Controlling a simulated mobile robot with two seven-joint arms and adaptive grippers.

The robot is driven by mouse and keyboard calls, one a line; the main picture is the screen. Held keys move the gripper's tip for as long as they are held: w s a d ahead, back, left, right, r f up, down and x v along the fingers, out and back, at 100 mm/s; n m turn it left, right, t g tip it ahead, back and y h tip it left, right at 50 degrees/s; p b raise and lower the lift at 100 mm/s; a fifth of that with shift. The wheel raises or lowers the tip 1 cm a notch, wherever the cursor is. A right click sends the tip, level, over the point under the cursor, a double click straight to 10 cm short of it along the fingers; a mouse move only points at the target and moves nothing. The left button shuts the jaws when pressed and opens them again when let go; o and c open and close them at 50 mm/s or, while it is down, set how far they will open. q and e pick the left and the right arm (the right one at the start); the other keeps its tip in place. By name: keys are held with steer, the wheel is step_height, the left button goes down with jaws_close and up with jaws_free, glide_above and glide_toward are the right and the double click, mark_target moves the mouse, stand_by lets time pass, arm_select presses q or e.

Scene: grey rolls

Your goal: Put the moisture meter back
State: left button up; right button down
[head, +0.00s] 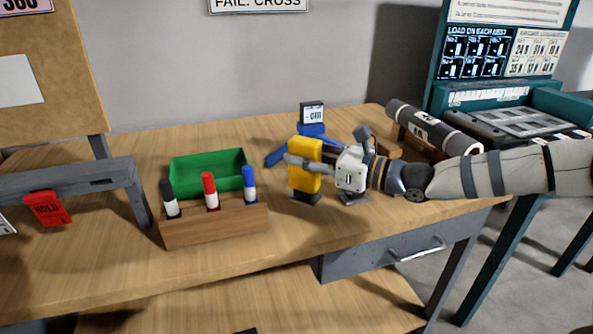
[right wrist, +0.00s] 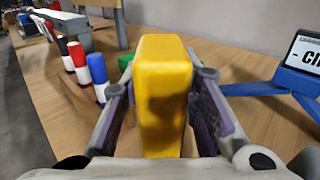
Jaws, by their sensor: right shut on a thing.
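The yellow block-shaped device (head: 304,176), which I take to be the moisture meter, is upright over the wooden bench. My right gripper (head: 300,161) comes in from the right and is shut on it, one finger across its near side. The right wrist view shows the yellow body (right wrist: 163,95) between the two purple-padded fingers. A small dark base (head: 304,197) shows just under the device; I cannot tell whether the two touch. My left gripper is out of view.
A wooden block holds black, red and blue markers (head: 209,190), with a green bin (head: 207,170) behind. A blue stand with a small display (head: 312,114) is behind the gripper. A dark roll (head: 433,127) lies at the right. The bench front is clear.

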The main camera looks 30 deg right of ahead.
mark_target(301, 169)
steer(key=f, duration=0.2)
steer(key=w+f+b, duration=0.1)
steer(key=f, duration=0.1)
steer(key=shift+s+d+r, duration=0.1)
steer(key=shift+r, duration=0.2)
steer(key=shift+f, duration=0.2)
steer(key=c, duration=1.2)
jaws_free()
steer(key=shift+c, duration=0.2)
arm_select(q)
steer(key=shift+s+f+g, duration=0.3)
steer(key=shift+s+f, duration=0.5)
arm_select(e)
steer(key=shift+r, duration=0.1)
